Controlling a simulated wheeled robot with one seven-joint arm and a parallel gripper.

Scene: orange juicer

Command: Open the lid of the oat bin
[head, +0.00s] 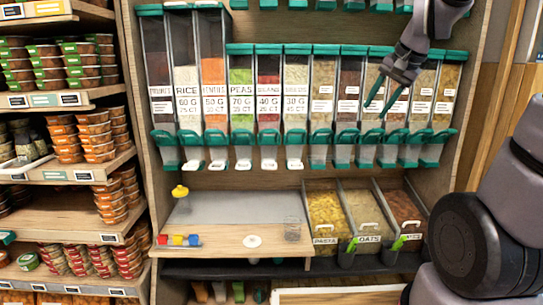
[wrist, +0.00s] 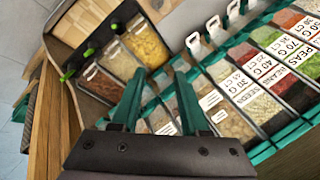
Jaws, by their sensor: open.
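The oat bin (head: 368,239) is the middle of three bins at the lower right of the shelf unit in the head view, with an "OATS" label in front. A clear lid with a white handle (head: 371,227) appears to cover it, shut. In the wrist view the oat bin (wrist: 121,62) shows at upper left, between the yellow pasta bin and a darker bin. My gripper (head: 378,108) is open and empty, in front of the upper dispensers, well above the oat bin and apart from it. Its two green fingers (wrist: 157,80) show spread in the wrist view.
The pasta bin (head: 326,209) and a brown-filled bin (head: 404,207) flank the oat bin. Dark cups with green handles (head: 349,250) hang in front. Dispensers with green spouts (head: 318,138) project above the bins. A grey counter (head: 235,207) lies left of them.

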